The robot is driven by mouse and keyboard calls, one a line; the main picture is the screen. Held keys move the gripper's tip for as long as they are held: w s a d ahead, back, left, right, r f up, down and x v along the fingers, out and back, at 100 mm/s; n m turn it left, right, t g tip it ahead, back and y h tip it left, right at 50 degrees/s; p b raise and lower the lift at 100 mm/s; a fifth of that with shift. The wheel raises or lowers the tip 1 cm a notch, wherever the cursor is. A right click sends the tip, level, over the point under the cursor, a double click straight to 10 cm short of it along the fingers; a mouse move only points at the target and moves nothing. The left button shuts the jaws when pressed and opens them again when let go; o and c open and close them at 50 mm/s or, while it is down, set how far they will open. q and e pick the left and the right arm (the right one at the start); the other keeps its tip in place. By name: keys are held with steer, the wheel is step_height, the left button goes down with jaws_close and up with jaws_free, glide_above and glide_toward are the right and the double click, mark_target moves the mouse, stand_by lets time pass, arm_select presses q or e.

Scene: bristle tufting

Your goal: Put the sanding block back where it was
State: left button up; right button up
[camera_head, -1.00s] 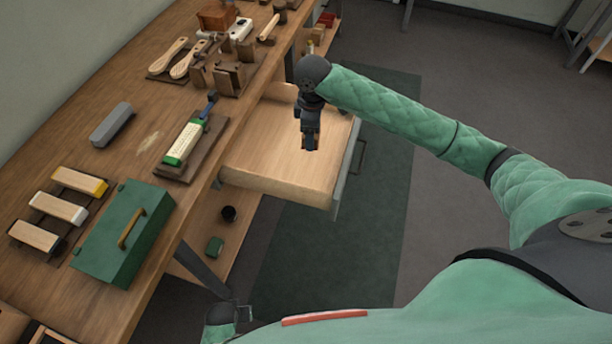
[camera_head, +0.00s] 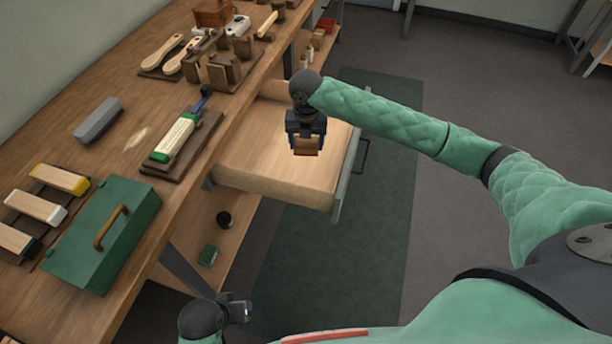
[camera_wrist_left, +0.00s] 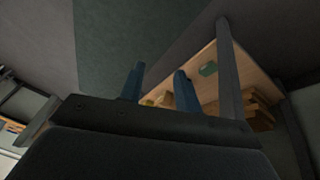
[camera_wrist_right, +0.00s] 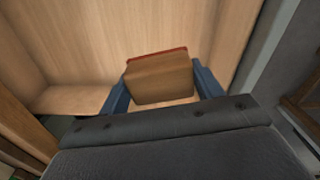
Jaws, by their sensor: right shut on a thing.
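The sanding block (camera_head: 306,146) is a brown block with a red face. My right gripper (camera_head: 306,136) is shut on it and holds it over the open, light-wood drawer (camera_head: 265,187). In the right wrist view the sanding block (camera_wrist_right: 160,80) sits between the two blue fingers, with the drawer floor (camera_wrist_right: 130,25) beyond it. The drawer looks empty where it can be seen. I cannot tell the block's exact height above the floor. My left gripper (camera_wrist_left: 158,85) is open and empty, low beside the bench's lower shelf.
The workbench (camera_head: 130,140) holds a green box (camera_head: 105,235), a grey block (camera_head: 98,120), a brush on a dark board (camera_head: 178,140), several pale blocks at left and wooden tools at the back. The lower shelf (camera_head: 190,250) holds small items. Floor right of the drawer is clear.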

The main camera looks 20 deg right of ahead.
mark_target(306, 172)
steer(key=shift+w+f+n, duration=0.2)
steer(key=shift+f+n, duration=0.45)
steer(key=shift+n, duration=0.25)
steer(key=shift+f, duration=0.25)
arm_select(q)
steer(key=shift+a+p+v, duration=0.2)
steer(key=shift+v, duration=0.8)
steer(key=shift+a+p+v, duration=0.2)
steer(key=shift+v, duration=0.8)
arm_select(e)
steer(key=shift+f, duration=4.65)
steer(key=o, duration=1)
steer(key=shift+f, duration=0.15)
steer(key=shift+c, duration=0.2)
arm_select(q)
steer(key=shift+d, duration=0.1)
arm_select(e)
step_height(306, 172, up, 12)
steer(key=shift+r+b, duration=0.15)
steer(key=shift+b, duration=0.65)
arm_select(q)
steer(key=d+f, duration=0.2)
steer(key=shift+w+f, duration=0.3)
steer(key=shift+w, duration=0.05)
